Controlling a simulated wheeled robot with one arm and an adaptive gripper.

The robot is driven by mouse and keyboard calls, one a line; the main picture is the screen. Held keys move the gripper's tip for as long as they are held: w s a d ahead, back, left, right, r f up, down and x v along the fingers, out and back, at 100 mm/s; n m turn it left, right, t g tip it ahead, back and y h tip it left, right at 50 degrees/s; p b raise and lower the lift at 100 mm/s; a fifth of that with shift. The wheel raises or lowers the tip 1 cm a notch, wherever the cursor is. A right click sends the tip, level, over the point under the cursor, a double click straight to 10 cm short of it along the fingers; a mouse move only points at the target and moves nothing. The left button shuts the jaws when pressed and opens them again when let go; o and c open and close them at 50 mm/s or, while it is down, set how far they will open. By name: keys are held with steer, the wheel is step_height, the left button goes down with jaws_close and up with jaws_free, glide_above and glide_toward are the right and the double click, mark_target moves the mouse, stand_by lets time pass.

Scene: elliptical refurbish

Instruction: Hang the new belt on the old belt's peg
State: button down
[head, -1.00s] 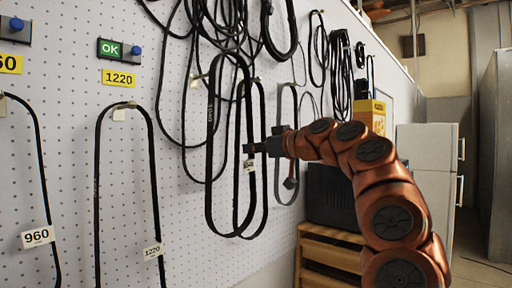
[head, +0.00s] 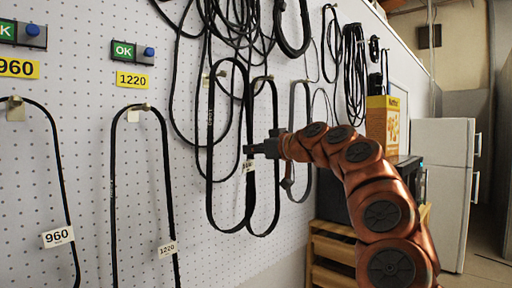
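My gripper (head: 250,149) appears shut on the right strand of a long black belt loop (head: 209,150), with a small white tag (head: 249,166) just below the fingertips. The tag's text is too small to read. The loop hangs upright in front of the pegboard; its top is near a peg (head: 207,78), but I cannot tell whether it touches it. A second black belt loop (head: 277,150) hangs just right of it, partly behind my gripper. A belt tagged 1220 (head: 167,200) and one tagged 960 (head: 58,170) hang on their own pegs at left.
Green OK signs with blue knobs sit above the yellow 1220 (head: 132,80) and 960 (head: 19,68) labels. Tangled belts (head: 230,25) hang above. A wooden crate (head: 333,250), yellow box (head: 383,125) and white fridge (head: 443,185) stand at right.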

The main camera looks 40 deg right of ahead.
steer(key=shift+w+a+f, duration=0.1)
steer(key=shift+w+f, duration=0.25)
steer(key=shift+w, duration=0.3)
steer(key=shift+w+a+f, duration=0.1)
steer(key=shift+w+f, duration=0.2)
steer(key=shift+w, duration=0.35)
steer(key=shift+w+a+f, duration=0.1)
steer(key=shift+w+f, duration=0.25)
steer(key=shift+w, duration=0.3)
steer(key=shift+f, duration=0.1)
steer(key=c, duration=1.8)
jaws_free()
steer(key=shift+c, duration=0.2)
steer(key=o, duration=0.6)
steer(key=shift+s, duration=0.1)
steer(key=s+d+r, duration=0.1)
steer(key=s, duration=1)
steer(key=shift+s+d+r, duration=0.15)
steer(key=shift+s+d, duration=0.1)
steer(key=shift+s, duration=0.1)
